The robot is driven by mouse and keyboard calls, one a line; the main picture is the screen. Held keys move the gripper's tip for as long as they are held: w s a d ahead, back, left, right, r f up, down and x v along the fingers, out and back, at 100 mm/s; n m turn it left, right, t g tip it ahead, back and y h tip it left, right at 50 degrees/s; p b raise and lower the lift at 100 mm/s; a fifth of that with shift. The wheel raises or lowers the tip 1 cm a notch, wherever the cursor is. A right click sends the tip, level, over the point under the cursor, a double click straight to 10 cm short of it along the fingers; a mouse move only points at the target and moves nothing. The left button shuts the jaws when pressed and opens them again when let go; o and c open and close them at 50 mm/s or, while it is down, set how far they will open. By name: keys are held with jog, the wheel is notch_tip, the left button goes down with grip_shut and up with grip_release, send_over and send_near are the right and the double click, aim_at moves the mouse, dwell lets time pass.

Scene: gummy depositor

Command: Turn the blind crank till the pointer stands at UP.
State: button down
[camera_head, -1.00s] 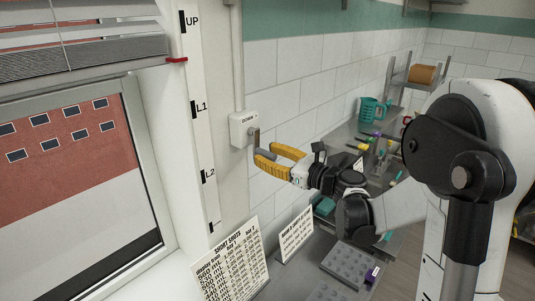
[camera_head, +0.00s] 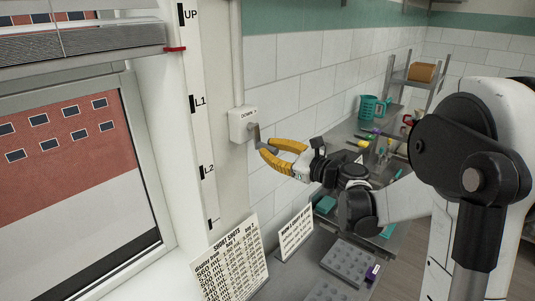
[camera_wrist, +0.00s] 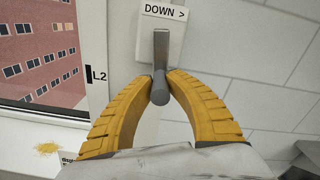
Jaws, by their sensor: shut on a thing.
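The blind crank is a grey lever (camera_head: 255,134) on a white wall box (camera_head: 241,125) labelled DOWN with an arrow. In the wrist view the crank (camera_wrist: 161,47) hangs down from the box, with its knob end between the fingertips. My gripper (camera_head: 268,147) has yellow fingers closed around that knob; the wrist view also shows the gripper (camera_wrist: 160,88). The red pointer (camera_head: 174,49) is at the blind's bottom edge, between the UP and L1 marks on the white scale strip (camera_head: 202,130), a little nearer UP. The blind (camera_head: 80,42) is mostly raised.
A bench below holds a sign reading SHORT SHOTS (camera_head: 230,262), a second sign (camera_head: 296,232) and a grey mould tray (camera_head: 348,262). A teal jug (camera_head: 372,107) stands farther back. The window (camera_head: 75,170) is at left, the tiled wall behind the gripper.

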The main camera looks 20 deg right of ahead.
jog(key=w+d+r+n+b, duration=0.2)
jog(key=d+r+n+b, duration=0.2)
jog(key=n, duration=1.2)
jog(key=shift+w+r, duration=0.3)
jog(key=shift+r, duration=0.35)
jog(key=c, duration=1.3)
grip_release()
jog(key=shift+a, duration=0.15)
jog(key=v, duration=1.2)
